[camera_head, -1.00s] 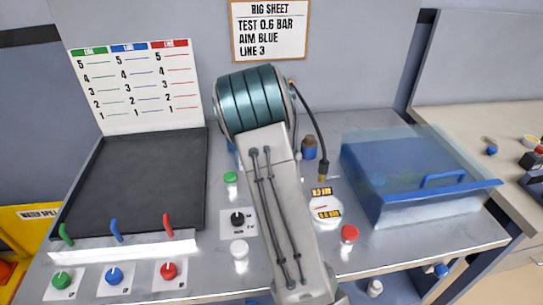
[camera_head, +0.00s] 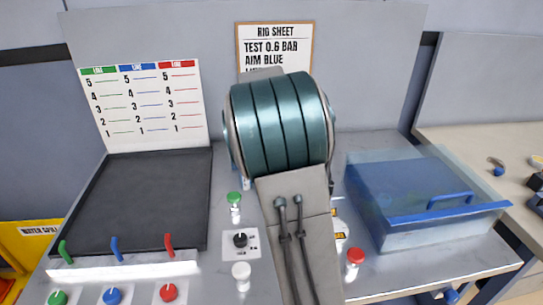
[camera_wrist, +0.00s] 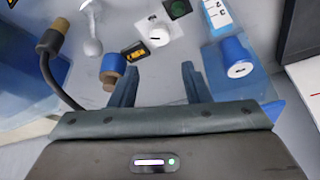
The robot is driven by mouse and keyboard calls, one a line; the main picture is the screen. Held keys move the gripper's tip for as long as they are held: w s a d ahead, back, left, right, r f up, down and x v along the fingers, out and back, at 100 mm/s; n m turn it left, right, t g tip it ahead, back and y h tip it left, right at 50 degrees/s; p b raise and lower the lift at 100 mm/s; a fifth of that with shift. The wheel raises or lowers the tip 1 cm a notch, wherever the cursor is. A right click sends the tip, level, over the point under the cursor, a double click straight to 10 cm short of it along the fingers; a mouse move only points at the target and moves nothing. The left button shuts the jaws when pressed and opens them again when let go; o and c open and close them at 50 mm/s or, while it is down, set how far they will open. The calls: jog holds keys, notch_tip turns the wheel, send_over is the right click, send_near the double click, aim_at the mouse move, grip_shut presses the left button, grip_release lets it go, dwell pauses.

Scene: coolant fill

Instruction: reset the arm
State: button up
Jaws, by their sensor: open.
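My gripper (camera_wrist: 157,85) shows in the wrist view with its two dark blue fingers apart and nothing between them. It hangs above the grey bench. In the head view my arm, with its teal joint, rises over the middle of the bench, and the gripper is hidden behind it. In the wrist view a blue cylinder with a white face (camera_wrist: 238,66) is just right of the fingers.
A lidded blue tank (camera_head: 425,200) stands at the right. A black tray (camera_head: 140,200) with a chart board (camera_head: 145,105) behind it is at the left. Green (camera_head: 235,198) and red (camera_head: 355,257) buttons flank my arm. A dark hose (camera_wrist: 55,80) curves at the wrist view's left.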

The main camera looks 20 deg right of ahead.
dwell(0.3)
jog(key=s+a+n+y, duration=0.1)
jog(key=s+a+n, duration=0.3)
jog(key=s, duration=1.1)
jog(key=s+a+n+y, duration=0.1)
jog(key=s+a+n, duration=0.3)
jog(key=s+a, duration=0.6)
jog(key=s, duration=0.5)
jog(key=shift+a+r+y, duration=0.15)
jog(key=shift+r+y, duration=0.1)
jog(key=shift+y, duration=0.15)
jog(key=shift+w, duration=0.1)
